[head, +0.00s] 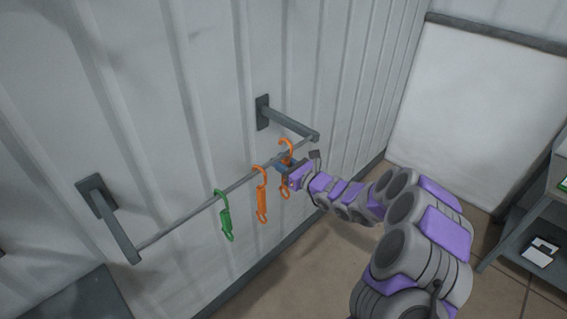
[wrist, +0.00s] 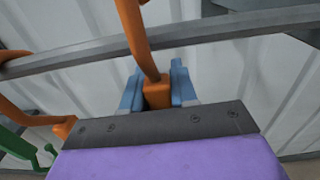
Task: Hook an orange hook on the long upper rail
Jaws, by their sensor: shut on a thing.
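My gripper (head: 285,168), with blue fingers (wrist: 157,90), is shut on an orange hook (wrist: 156,94) near the right end of the long rail (head: 180,220). In the head view this hook's curved top (head: 287,145) is at the rail's height. In the wrist view its shaft runs up across the near side of the rail (wrist: 230,27). The top end leaves the wrist picture, so I cannot tell if it rests on the rail. A second orange hook (head: 261,196) and a green hook (head: 225,216) hang on the rail to the left.
Two wall brackets, left (head: 115,232) and right (head: 290,123), carry the rail in front of a ribbed metal wall. A grey box-like surface (head: 75,300) is at lower left. A shelf unit (head: 530,225) stands at the right. The rail's left stretch is bare.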

